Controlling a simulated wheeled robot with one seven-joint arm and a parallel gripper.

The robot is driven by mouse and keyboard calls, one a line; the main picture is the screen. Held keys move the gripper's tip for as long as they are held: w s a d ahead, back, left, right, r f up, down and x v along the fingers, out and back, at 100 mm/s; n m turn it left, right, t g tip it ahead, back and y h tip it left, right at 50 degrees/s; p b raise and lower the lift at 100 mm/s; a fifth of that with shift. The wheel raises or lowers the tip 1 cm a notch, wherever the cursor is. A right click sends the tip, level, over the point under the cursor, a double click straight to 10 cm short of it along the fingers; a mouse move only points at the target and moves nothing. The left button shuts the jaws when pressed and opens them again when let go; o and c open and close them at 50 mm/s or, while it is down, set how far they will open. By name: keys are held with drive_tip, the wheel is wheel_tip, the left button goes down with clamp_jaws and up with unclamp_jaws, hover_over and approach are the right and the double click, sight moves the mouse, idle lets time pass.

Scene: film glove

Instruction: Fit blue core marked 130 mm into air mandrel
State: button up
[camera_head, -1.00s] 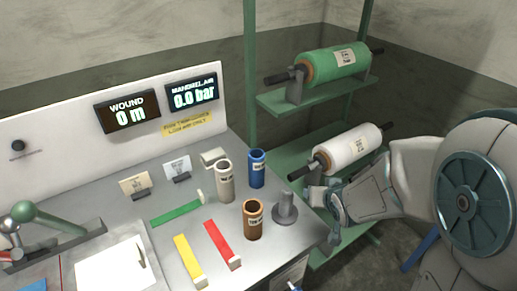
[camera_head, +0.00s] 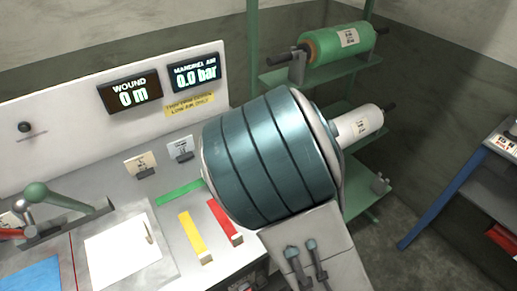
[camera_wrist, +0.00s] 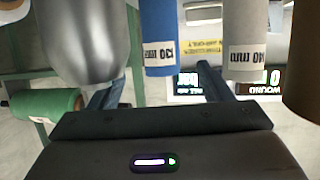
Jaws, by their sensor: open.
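The blue core (camera_wrist: 159,30) shows in the wrist view, which is upside down, with a white label reading 130 mm. My gripper (camera_wrist: 160,84) is open and empty, its two fingers spread toward the blue core. The core lies ahead of the gap between them; I cannot tell whether it is inside their reach. A smooth silver cylinder (camera_wrist: 85,40), apparently the air mandrel, stands close on the left of the wrist view. In the head view my arm hides the cores, the mandrel and my gripper.
A grey core (camera_wrist: 246,35) stands close beside the blue one, and a brown core (camera_wrist: 305,60) is at the right edge. In the head view, yellow (camera_head: 194,238) and red (camera_head: 225,222) strips lie on the bench. A green roll (camera_head: 338,44) sits on the rack behind.

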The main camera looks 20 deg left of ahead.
drive_tip(key=shift+p+x, duration=1.15)
drive_tip(key=shift+x, duration=3.95)
drive_tip(key=shift+a+r, duration=0.1)
drive_tip(key=c, duration=1.1)
